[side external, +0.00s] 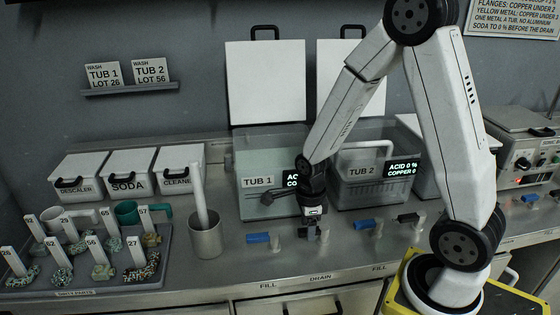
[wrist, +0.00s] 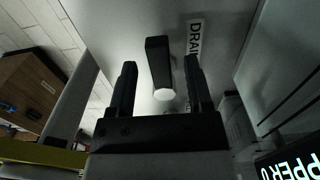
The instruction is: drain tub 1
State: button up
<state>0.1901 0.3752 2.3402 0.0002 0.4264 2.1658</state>
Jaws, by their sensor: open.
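Tub 1 (side external: 262,206) is a clear-walled tub at the back of the counter, with a dark item inside. Its display (side external: 290,180) is mostly hidden by my gripper. My gripper (side external: 313,231) points down over the counter in front of tub 1. In the wrist view my gripper (wrist: 159,66) is open, with a black valve handle (wrist: 157,58) between its fingers and gaps on both sides. The handle sits on a pale round stem beside the DRAIN label (wrist: 195,37). In the side view my gripper hides most of this handle.
A blue fill handle (side external: 258,238) stands left of my gripper. Tub 2 (side external: 372,194), reading acid 0 % and copper 0, is to the right, with a blue handle (side external: 365,224) and a black handle (side external: 408,218) before it. A metal cup (side external: 205,240) and parts tray (side external: 150,284) are left.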

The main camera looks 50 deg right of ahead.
jog(key=shift+f, duration=0.25)
grip_shut()
